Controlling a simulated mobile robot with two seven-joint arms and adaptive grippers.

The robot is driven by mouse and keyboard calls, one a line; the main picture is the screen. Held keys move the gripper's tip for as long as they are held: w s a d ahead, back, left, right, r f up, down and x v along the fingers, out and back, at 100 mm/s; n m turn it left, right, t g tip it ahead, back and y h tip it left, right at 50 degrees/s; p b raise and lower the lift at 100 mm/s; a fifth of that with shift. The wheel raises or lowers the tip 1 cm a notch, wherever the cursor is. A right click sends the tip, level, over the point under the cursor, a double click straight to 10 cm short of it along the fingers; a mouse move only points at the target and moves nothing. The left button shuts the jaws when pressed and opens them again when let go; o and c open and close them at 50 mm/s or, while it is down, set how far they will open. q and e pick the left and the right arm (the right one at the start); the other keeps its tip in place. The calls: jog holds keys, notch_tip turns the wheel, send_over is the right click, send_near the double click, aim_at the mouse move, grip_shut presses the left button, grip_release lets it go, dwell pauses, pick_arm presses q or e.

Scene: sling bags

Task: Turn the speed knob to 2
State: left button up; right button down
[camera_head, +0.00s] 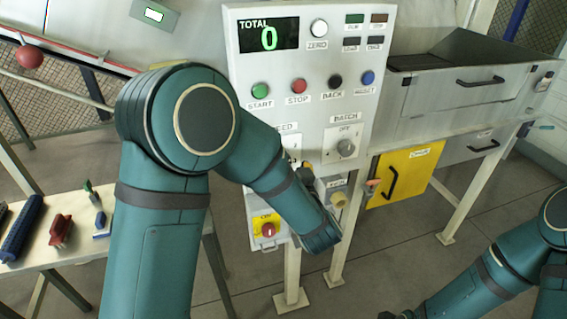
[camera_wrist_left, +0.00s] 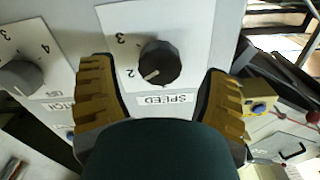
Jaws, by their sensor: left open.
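The speed knob (camera_wrist_left: 159,63) is dark and round, on a white plate marked SPEED, upside down in the left wrist view. Its white pointer line aims down-left, just below the printed 2; the exact setting is hard to read. My left gripper (camera_wrist_left: 161,78) is open, with one yellow-padded finger on each side of the knob and apart from it. In the head view my left arm (camera_head: 275,180) covers the speed knob on the grey control panel (camera_head: 310,100). My right arm (camera_head: 495,270) is at the lower right, with no gripper clearly visible.
The batch knob (camera_head: 345,147) is beside the speed plate and also shows in the left wrist view (camera_wrist_left: 20,78). Start (camera_head: 260,90), stop (camera_head: 299,85) and other buttons are above. A red knob on a yellow plate (camera_head: 268,229) is below.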

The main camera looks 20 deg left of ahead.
pick_arm(q)
jog(key=v, duration=0.9)
jog(key=shift+s+d, duration=0.25)
jog(key=shift+s, duration=0.05)
notch_tip(320, 180, down, 19)
jog(key=w+m+g+h, duration=0.1)
jog(key=m+g+h, duration=0.1)
jog(key=g+h, duration=0.5)
jog(key=s+f+g+h, duration=0.6)
jog(key=s+f, duration=0.6)
jog(key=s, duration=0.2)
jog(key=shift+s+f+h, duration=0.15)
jog(key=shift+f+h, duration=0.05)
jog(key=shift+h, duration=0.2)
